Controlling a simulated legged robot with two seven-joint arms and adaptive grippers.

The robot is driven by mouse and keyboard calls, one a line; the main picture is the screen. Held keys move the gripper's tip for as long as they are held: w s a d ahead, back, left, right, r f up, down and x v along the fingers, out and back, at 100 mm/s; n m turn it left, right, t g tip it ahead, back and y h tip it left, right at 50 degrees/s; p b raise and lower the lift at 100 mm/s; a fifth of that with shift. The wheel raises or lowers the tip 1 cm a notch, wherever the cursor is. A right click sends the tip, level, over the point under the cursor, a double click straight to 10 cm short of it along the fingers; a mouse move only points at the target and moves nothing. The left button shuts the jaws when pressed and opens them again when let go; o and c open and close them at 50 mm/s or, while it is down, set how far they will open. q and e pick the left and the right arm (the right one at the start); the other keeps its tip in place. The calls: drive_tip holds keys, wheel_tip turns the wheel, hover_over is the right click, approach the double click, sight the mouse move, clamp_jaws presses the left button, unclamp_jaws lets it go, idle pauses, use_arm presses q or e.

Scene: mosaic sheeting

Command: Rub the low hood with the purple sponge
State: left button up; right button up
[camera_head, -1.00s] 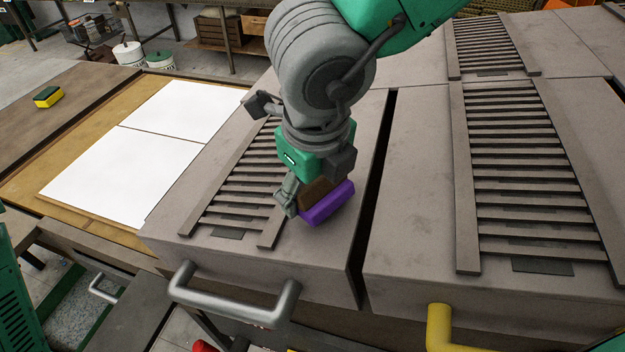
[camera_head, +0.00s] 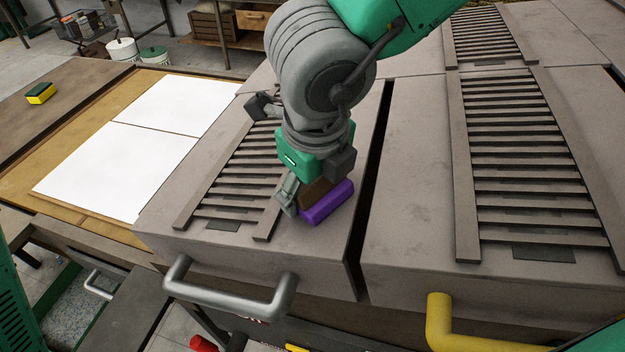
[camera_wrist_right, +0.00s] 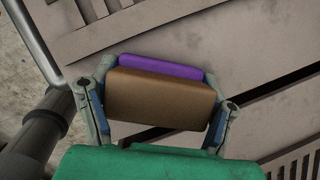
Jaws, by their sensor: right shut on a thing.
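The purple sponge (camera_head: 326,203) has a brown layer and is in my right gripper (camera_head: 300,196), at the front part of the left grey hood (camera_head: 215,262), right of its slats. My right gripper is shut on the sponge; the wrist view shows a finger at each end of its brown layer, with the purple strip (camera_wrist_right: 160,67) beyond. The sponge is tilted and at or very near the hood's top; I cannot tell whether it touches. A second grey hood (camera_head: 410,220) stands to the right. I cannot tell which hood is the low one. My left gripper is out of view.
A grey bar handle (camera_head: 230,302) juts from the left hood's front, and a yellow handle (camera_head: 440,325) from the right one's. A dark gap separates the hoods. White panels (camera_head: 140,165) lie at the left. A yellow and green sponge (camera_head: 41,93) rests farther left.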

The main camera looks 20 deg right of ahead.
sight(306, 202)
drive_tip(key=shift+s+a+r, duration=0.1)
drive_tip(key=shift+s+a, duration=0.5)
drive_tip(key=shift+s, duration=0.25)
drive_tip(key=shift+s+a, duration=0.6)
drive_tip(key=shift+s, duration=0.2)
drive_tip(key=shift+p, duration=0.35)
drive_tip(key=shift+d, duration=0.1)
drive_tip(key=shift+w+d+f+p, duration=0.1)
drive_tip(key=shift+w+d+p, duration=0.4)
drive_tip(key=shift+w, duration=0.2)
drive_tip(key=shift+w+d+f+p, duration=0.1)
drive_tip(key=shift+w+d+p, duration=0.35)
drive_tip(key=shift+w, duration=0.25)
drive_tip(key=shift+w+d+f, duration=0.1)
drive_tip(key=shift+d+f, duration=0.05)
